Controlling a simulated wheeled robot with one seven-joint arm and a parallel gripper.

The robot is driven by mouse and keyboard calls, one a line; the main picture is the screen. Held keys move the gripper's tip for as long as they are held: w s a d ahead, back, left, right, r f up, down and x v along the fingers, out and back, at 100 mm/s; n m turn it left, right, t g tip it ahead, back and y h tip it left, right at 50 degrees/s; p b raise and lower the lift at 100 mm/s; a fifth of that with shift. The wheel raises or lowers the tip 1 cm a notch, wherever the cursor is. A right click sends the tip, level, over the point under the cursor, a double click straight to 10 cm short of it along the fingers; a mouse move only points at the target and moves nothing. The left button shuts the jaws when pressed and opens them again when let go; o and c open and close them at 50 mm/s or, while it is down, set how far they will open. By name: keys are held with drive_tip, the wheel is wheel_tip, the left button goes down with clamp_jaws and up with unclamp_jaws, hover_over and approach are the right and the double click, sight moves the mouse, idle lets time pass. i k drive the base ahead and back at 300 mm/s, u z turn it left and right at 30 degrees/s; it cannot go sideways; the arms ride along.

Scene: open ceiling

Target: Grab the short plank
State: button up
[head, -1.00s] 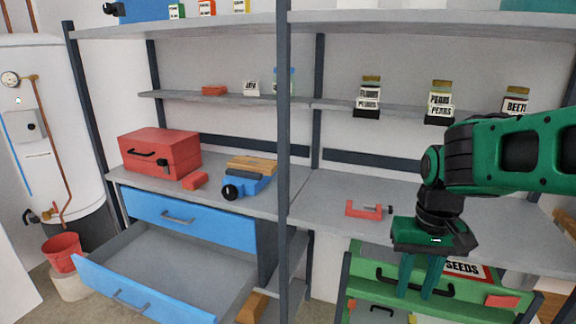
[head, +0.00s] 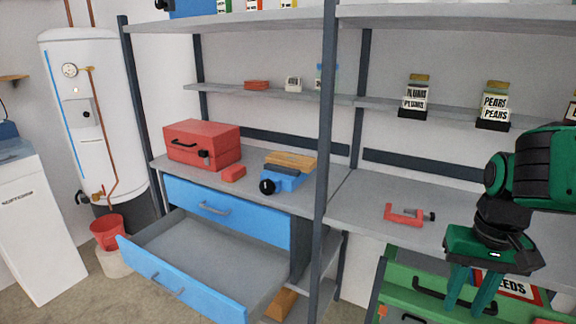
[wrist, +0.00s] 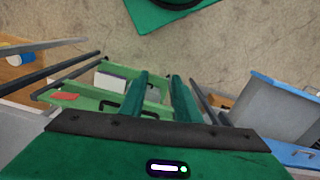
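A light wooden plank (head: 291,160) lies by the blue vise (head: 284,179) on the bench top. Another piece of wood (head: 281,304), browner and block-like, lies on a low shelf right of the open blue drawer; its lower end is cut off. I cannot tell which one is the short plank. My gripper (head: 470,292) hangs with its fingers down at the right, in front of the green drawer unit, away from both pieces. In the wrist view my gripper (wrist: 158,88) has its green fingers apart with nothing between them.
The blue drawer (head: 205,270) is pulled out and empty. A red toolbox (head: 202,144), a red block (head: 234,173) and a red clamp (head: 405,215) sit on the bench. A dark post (head: 326,120) stands between me and the bench.

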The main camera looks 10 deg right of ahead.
sight(306, 164)
drive_tip(key=z, duration=0.15)
drive_tip(key=i, duration=0.95)
